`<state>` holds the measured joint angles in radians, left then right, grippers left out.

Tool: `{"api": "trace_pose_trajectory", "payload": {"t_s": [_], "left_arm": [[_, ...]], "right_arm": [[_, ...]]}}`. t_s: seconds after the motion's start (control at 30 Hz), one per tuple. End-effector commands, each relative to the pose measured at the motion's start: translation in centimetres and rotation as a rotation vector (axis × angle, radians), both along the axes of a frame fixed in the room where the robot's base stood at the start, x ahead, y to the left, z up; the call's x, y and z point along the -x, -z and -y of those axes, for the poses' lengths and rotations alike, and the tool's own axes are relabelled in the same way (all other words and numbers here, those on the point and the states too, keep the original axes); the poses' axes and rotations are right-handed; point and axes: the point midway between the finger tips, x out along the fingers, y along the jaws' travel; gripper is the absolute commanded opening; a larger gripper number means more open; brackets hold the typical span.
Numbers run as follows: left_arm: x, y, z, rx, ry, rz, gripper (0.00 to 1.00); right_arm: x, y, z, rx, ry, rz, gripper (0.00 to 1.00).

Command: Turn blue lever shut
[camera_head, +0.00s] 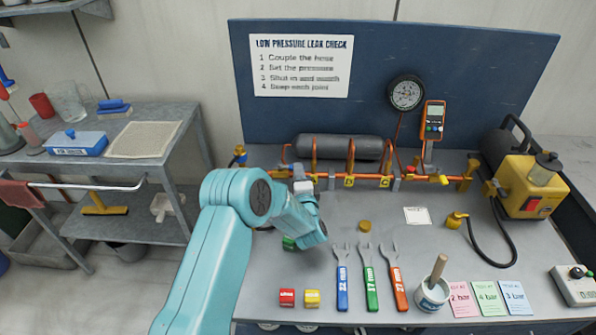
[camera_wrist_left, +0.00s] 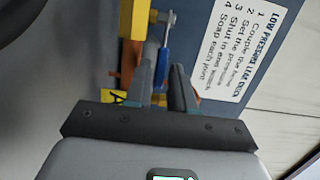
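In the head view my left gripper (camera_head: 301,180) is at the left part of the orange pipe (camera_head: 372,176), partly hidden by my teal arm. A small blue part (camera_head: 240,158) shows at the pipe's left end. My right gripper is not in view.
A grey cylinder (camera_head: 343,147) lies behind the pipe. Three wrenches (camera_head: 371,285), a red block (camera_head: 287,297) and a yellow block (camera_head: 312,298) lie at the bench front. A gauge (camera_head: 406,93) hangs on the blue panel (camera_head: 480,80). A yellow pump (camera_head: 530,188) stands right.

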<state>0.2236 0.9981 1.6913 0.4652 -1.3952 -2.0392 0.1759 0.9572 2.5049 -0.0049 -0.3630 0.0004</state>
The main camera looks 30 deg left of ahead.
Motion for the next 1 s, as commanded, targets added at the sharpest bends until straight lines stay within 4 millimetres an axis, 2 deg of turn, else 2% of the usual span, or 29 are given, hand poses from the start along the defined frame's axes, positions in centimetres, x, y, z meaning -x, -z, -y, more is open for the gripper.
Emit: {"api": "trace_pose_trajectory", "payload": {"t_s": [0.1, 0.37, 0.43, 0.67, 0.77, 1.0], "left_arm": [[-0.6, 0.1, -0.6, -0.001, -0.001, -0.002, 0.23], [-0.8, 0.1, -0.7, -0.001, 0.0, -0.001, 0.23], [-0.8, 0.1, -0.7, -0.001, 0.0, -0.001, 0.01], [-0.7, 0.1, -0.8, -0.001, 0.014, -0.001, 0.0], [-0.3, 0.3, -1.0, -0.004, 0.072, 0.0, 0.0], [1.1, 0.5, -1.2, -0.003, 0.299, 0.005, 0.0]], "right_arm": [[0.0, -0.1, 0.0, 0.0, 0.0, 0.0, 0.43], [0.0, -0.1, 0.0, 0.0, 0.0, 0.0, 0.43], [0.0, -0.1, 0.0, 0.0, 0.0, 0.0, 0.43], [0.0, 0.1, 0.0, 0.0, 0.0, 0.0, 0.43], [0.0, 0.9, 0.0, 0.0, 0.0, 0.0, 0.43], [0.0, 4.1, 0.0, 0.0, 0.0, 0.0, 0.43]]}}
